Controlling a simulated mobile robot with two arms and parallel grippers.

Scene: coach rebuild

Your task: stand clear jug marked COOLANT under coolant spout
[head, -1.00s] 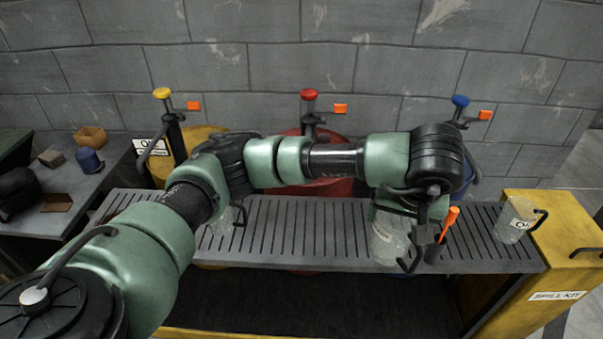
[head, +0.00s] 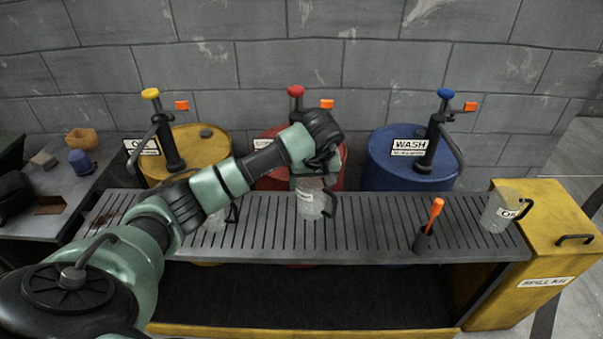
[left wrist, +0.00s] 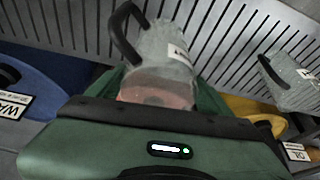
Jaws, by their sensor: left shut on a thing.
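My left gripper (head: 312,182) is shut on a clear jug (head: 309,205) with a white label too small to read. It holds the jug upright at the middle of the slotted grate, in front of the red drum (head: 270,180). I cannot tell whether the jug's base touches the grate. In the left wrist view the held jug (left wrist: 165,60) shows its black handle and label. The red drum's label is mostly hidden by my arm; only a first letter like C shows. Its spout is hidden too. My right gripper is not in view.
A second clear jug (head: 216,222) stands on the grate (head: 370,225) at left, partly behind my arm. Another jug (head: 498,212) stands at right by the yellow spill kit box (head: 550,225). An orange-handled tool (head: 434,215) stands in a black holder. Yellow drum (head: 205,150) and blue WASH drum (head: 395,175) flank the red one.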

